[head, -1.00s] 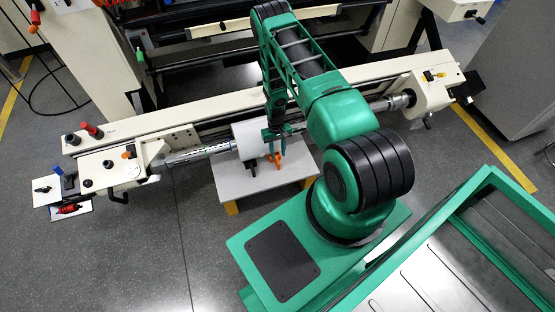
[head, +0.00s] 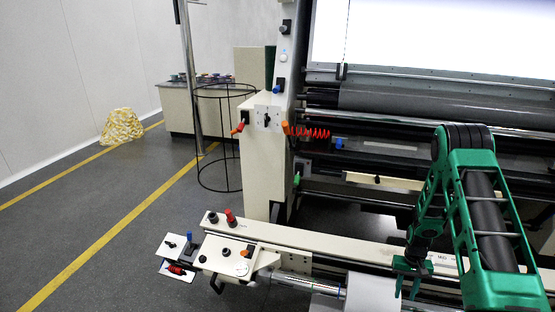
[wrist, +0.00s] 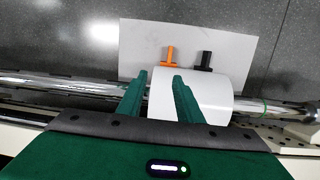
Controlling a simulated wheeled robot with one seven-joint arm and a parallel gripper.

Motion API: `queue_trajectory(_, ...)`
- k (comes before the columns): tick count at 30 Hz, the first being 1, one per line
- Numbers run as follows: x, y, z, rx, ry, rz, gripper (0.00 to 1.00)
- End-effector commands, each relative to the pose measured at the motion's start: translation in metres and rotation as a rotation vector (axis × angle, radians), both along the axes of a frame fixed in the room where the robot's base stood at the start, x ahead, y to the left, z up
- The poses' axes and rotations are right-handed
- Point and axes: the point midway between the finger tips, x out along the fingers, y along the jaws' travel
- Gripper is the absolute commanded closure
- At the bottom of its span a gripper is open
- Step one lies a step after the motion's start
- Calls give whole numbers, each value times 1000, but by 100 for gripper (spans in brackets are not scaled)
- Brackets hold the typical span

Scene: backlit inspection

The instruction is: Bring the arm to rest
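My gripper (head: 407,284) hangs over the long cream beam of the machine, at the lower right of the head view, with my green arm above it. In the wrist view my gripper (wrist: 160,77) has its two green fingers apart, with nothing held between them. A white roll (wrist: 215,92) on a chrome shaft (wrist: 60,84) lies beyond and below the fingers. The white roll (head: 372,293) is cut by the bottom edge of the head view. I cannot tell the exact gap between the fingers and the roll.
The machine's lit panel (head: 430,40) stands behind.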

Motion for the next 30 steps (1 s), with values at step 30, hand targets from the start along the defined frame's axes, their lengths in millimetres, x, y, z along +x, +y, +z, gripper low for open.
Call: queue_trajectory(30,-143,5,359,-66,-77,-144,68)
